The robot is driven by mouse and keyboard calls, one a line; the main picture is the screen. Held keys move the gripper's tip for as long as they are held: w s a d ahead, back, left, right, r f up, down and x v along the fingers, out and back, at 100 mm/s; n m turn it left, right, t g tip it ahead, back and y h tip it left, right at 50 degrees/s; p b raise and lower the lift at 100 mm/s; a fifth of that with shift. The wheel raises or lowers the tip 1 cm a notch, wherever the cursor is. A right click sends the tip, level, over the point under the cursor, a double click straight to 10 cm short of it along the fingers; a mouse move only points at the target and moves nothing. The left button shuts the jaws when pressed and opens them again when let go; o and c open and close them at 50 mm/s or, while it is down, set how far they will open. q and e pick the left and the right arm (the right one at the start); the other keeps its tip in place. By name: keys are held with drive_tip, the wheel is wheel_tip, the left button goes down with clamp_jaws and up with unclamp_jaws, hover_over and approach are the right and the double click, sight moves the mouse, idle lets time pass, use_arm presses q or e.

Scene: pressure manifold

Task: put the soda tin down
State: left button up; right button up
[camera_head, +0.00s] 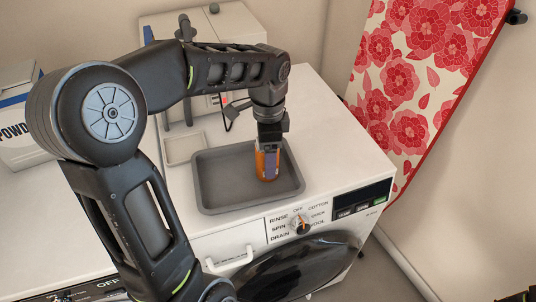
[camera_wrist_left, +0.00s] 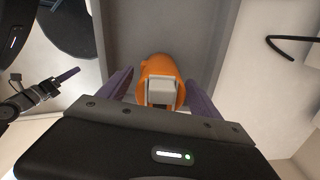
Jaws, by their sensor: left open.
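In the left wrist view the orange body (camera_wrist_left: 157,68) shows with a pale grey block-like part facing the camera. My left gripper (camera_head: 268,148) is above it, pointing down, with its open purple fingers (camera_wrist_left: 152,88) on either side of the tin. I cannot tell whether the fingers touch it. My right gripper (camera_wrist_left: 66,76) shows at the left of the left wrist view, too small to tell its opening.
The tray sits on a white washing machine (camera_head: 335,130) with a dial and a dark door. A small pale dish (camera_head: 185,148) is left of the tray. A grey-white appliance (camera_head: 215,25) stands behind. A powder box (camera_head: 20,140) is at far left, a floral ironing board (camera_head: 420,80) at right.

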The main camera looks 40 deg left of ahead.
use_arm(q)
wheel_tip(320, 180, up, 8)
drive_tip(key=shift+f, duration=0.1)
wheel_tip(320, 180, up, 3)
drive_tip(key=shift+r+p, duration=0.1)
drive_tip(key=shift+p, duration=0.8)
drive_tip(key=shift+r, duration=0.4)
drive_tip(key=shift+f, duration=0.1)
